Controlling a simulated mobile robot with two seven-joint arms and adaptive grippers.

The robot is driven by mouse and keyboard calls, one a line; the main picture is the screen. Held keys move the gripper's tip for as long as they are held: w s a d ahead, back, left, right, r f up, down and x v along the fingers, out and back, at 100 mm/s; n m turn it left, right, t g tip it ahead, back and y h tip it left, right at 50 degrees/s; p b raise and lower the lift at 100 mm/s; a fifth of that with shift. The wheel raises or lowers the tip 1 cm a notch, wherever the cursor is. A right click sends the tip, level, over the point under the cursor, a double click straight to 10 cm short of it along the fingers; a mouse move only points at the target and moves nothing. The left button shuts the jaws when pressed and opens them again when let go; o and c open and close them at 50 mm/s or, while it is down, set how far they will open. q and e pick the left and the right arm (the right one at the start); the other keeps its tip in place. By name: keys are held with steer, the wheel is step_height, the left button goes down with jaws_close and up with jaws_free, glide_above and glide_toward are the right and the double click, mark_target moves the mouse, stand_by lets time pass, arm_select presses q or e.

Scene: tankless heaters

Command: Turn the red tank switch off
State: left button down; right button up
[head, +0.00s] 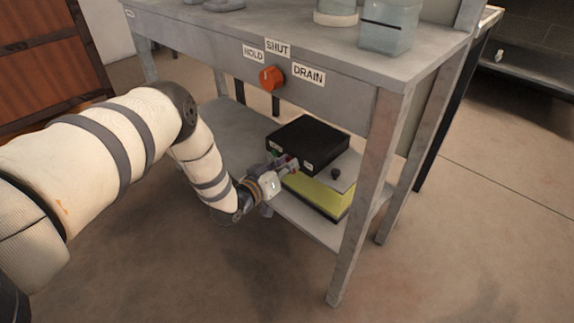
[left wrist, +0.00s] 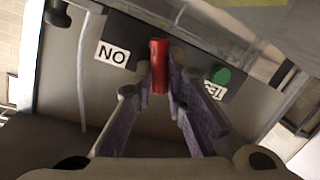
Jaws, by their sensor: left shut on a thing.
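The red switch (left wrist: 158,65) stands up as a short red handle in the middle of the left wrist view. It sits beside a label reading "ON" (left wrist: 112,54), which appears upside down. My left gripper (left wrist: 160,82) is shut on the red switch, with one fingertip on each side of it. In the head view my left gripper (head: 290,163) reaches to the front face of a black box (head: 309,140) on the lower shelf. The switch is mostly hidden there by the fingers. My right gripper is not in view.
A green round button (left wrist: 221,76) is right of the switch. An orange-red knob (head: 271,77) with HOLD, SHUT and DRAIN labels is on the bench front (head: 210,50) above. A yellow item (head: 318,194) lies below the black box. A bench leg (head: 370,180) stands to the right.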

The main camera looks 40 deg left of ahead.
arm_select(q)
steer(key=shift+f, duration=0.1)
steer(key=c, duration=1.6)
jaws_free()
steer(key=shift+s, duration=0.1)
steer(key=s+r, duration=0.2)
steer(key=s, duration=0.9)
steer(key=shift+s+d, duration=0.35)
steer(key=shift+r, duration=0.1)
